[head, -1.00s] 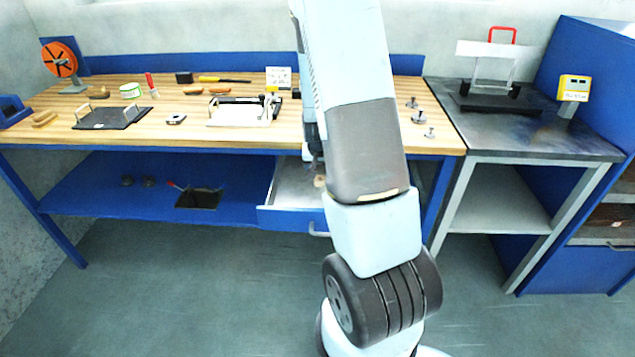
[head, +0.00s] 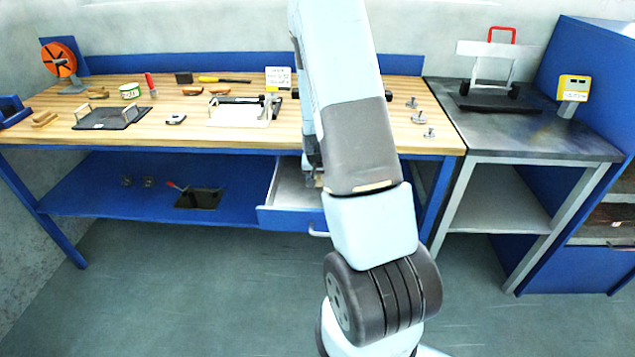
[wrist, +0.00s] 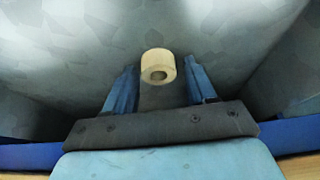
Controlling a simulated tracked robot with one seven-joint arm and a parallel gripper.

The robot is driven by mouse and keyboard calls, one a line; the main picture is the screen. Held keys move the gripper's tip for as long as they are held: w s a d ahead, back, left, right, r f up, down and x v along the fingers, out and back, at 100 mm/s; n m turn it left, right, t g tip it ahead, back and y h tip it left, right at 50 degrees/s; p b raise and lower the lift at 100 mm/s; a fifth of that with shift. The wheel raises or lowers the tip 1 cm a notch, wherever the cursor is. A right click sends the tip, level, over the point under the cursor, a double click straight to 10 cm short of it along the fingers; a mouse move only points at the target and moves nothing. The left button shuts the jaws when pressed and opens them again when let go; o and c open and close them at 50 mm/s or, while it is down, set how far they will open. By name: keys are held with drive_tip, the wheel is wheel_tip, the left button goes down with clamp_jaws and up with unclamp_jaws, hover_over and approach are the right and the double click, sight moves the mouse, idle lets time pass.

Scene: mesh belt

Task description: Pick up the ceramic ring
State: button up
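The ceramic ring (wrist: 158,66) is a short cream-coloured cylinder with a dark hole. In the wrist view it shows in the gap between the fingertips of my gripper (wrist: 161,70), with clear space on both sides. The two blue fingers are apart and touch nothing that I can see. I cannot tell how far below the tips the ring lies. In the head view my gripper (head: 314,178) is over the open drawer (head: 288,195), partly hidden behind my arm. I cannot make out the ring clearly there.
The drawer's grey walls stand around the gripper, below the edge of the wooden workbench (head: 200,136). The bench holds a white device (head: 240,115), a dark tray (head: 112,117) and small tools. A metal side table (head: 520,140) stands right. The blue lower shelf (head: 100,190) is mostly clear.

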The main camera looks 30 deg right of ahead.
drive_tip(key=c, duration=0.9)
